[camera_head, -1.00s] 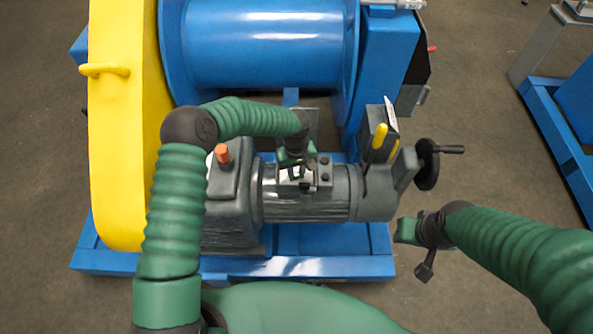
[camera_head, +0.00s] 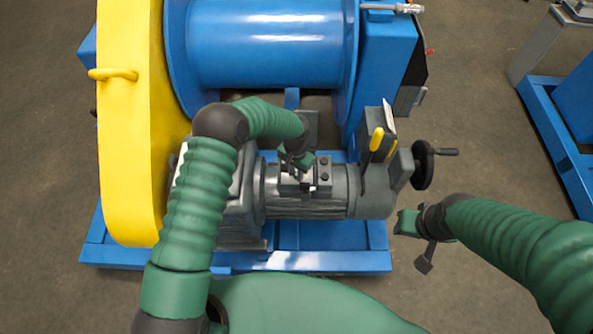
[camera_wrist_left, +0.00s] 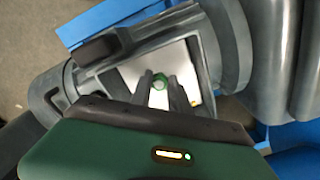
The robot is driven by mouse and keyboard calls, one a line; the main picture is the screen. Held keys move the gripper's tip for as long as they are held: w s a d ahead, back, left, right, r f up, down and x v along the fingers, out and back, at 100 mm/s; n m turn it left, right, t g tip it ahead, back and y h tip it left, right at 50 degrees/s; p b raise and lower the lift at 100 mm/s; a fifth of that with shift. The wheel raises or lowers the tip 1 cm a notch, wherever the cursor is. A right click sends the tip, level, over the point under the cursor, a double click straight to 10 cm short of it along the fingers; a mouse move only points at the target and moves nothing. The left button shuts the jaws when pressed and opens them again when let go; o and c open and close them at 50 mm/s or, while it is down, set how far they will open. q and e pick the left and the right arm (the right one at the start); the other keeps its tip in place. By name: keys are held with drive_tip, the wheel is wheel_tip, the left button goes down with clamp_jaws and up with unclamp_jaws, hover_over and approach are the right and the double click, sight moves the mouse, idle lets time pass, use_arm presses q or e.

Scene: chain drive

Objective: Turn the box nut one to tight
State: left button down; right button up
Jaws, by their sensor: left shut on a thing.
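The open junction box (camera_wrist_left: 205,62) sits on top of the grey motor (camera_head: 335,203), with a pale inside. In the left wrist view a small green round piece, apparently box nut one (camera_wrist_left: 160,80), lies inside it. My left gripper (camera_wrist_left: 161,88) reaches down into the box, its two dark fingers shut on this piece. In the head view my left gripper (camera_head: 300,172) is over the box, and the nut is too small to make out. How tight the nut is cannot be seen. My right gripper (camera_head: 408,222) hangs to the right of the motor, apart from it.
A yellow guard (camera_head: 128,150) stands at the left and a blue drum (camera_head: 265,45) behind. A black handwheel (camera_head: 423,165) and a yellow-handled tool (camera_head: 376,139) are right of the box. A blue base frame (camera_head: 330,261) runs in front.

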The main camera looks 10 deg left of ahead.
sight(295, 174)
use_arm(q)
drive_tip(key=m, duration=0.4)
drive_tip(key=shift+w+a+m+p, duration=0.1)
drive_tip(key=shift+a+m+p, duration=0.05)
drive_tip(key=shift+m+p, duration=0.2)
drive_tip(key=shift+w+m, duration=0.15)
drive_tip(key=shift+m, duration=2.4)
drive_tip(key=c, duration=1.2)
unclamp_jaws()
drive_tip(key=shift+c, duration=0.2)
drive_tip(key=shift+r, duration=0.15)
wheel_tip(295, 174, up, 16)
drive_tip(key=p, duration=0.3)
drive_tip(key=shift+r, duration=0.25)
